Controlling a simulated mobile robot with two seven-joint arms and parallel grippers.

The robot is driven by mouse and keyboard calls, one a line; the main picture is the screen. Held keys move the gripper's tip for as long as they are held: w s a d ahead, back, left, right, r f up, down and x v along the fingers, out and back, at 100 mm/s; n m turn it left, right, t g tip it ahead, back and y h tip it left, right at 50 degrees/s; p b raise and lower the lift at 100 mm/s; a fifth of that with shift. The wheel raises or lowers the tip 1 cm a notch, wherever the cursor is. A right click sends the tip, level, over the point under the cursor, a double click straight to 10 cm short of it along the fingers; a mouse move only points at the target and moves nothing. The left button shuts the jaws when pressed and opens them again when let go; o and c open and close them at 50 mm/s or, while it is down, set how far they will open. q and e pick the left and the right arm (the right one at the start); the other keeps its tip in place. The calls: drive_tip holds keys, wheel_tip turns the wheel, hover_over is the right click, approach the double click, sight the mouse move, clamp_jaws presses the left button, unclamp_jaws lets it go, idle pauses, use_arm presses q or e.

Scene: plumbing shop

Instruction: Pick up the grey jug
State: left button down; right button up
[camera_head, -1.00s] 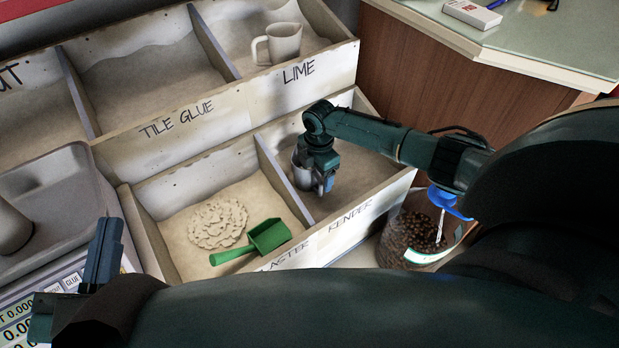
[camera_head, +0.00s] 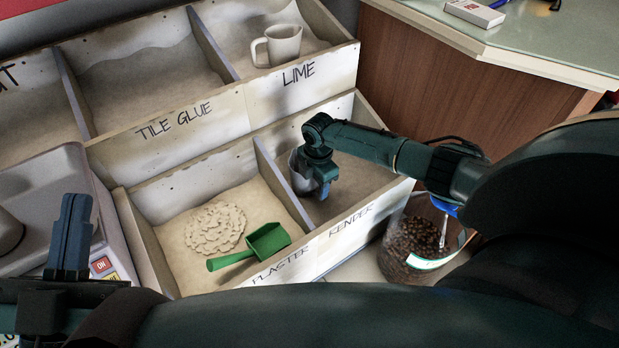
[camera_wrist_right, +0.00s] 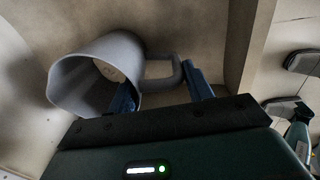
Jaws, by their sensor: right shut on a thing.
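The grey jug (camera_head: 300,172) is in the render compartment (camera_head: 365,180), partly hidden by my right gripper (camera_head: 321,184) in the head view. In the right wrist view the jug (camera_wrist_right: 92,68) lies to the left, its open mouth facing the camera and its handle (camera_wrist_right: 163,72) pointing right. My right gripper (camera_wrist_right: 160,95) is shut on the jug, one finger at its wall and one at the handle's outer side. I cannot tell whether the jug touches the compartment floor. My left gripper (camera_head: 72,235) is at the lower left, away from the jug; its jaw gap is unclear.
A pale jug (camera_head: 284,45) stands in the lime compartment. A green scoop (camera_head: 262,245) lies in the plaster compartment. A clear bucket of brown pieces (camera_head: 410,245) stands right of the bins. A grey scale (camera_head: 45,170) is at the left. A counter (camera_head: 540,45) stands at the back right.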

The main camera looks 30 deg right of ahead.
drive_tip(key=c, duration=0.5)
